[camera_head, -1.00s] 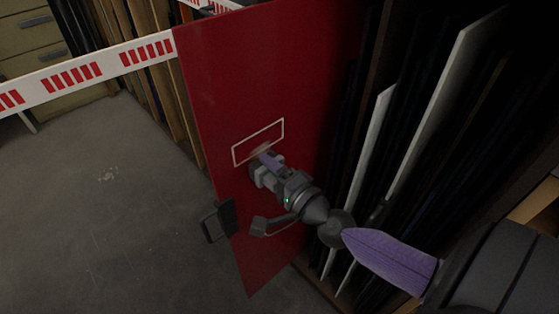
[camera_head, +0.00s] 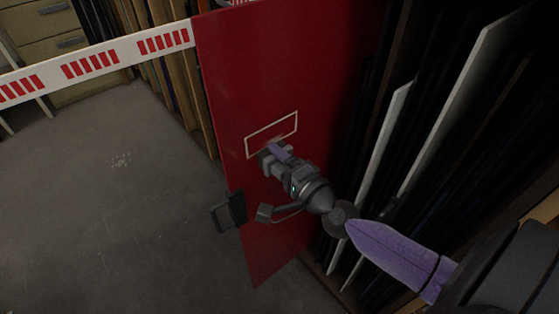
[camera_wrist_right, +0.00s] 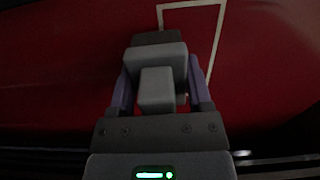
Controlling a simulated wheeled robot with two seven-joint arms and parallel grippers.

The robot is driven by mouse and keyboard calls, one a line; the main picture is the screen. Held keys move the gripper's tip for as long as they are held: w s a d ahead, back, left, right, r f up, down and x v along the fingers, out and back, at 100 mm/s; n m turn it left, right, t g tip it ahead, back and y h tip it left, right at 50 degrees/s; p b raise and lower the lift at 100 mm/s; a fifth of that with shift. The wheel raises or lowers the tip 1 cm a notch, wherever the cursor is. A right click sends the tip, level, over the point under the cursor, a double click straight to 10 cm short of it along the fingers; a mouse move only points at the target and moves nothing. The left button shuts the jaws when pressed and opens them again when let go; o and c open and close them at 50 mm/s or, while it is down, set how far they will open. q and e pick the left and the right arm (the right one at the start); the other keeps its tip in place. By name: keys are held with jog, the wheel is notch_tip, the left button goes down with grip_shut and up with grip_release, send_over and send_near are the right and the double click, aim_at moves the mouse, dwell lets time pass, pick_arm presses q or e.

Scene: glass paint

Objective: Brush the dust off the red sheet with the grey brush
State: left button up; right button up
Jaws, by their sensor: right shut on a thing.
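The red sheet (camera_head: 290,60) stands upright and fills the middle of the head view, with a thin pale rectangle outlined on its face. A faint smudge shows inside the outline near its lower edge. My right gripper (camera_head: 274,152) is at the lower edge of the outline, its purple fingers shut on the grey brush (camera_head: 264,160). In the right wrist view the brush (camera_wrist_right: 156,88) sits between both fingers against the red face. Its bristles are hidden, so I cannot tell whether they touch. My left gripper is out of view.
A dark bracket-like block (camera_head: 229,211) is at the sheet's left edge. A white barrier with red stripes (camera_head: 95,62) runs to the left. Racked dark and pale panels (camera_head: 440,110) stand close on the right.

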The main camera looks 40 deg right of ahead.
jog(key=shift+w, duration=0.6)
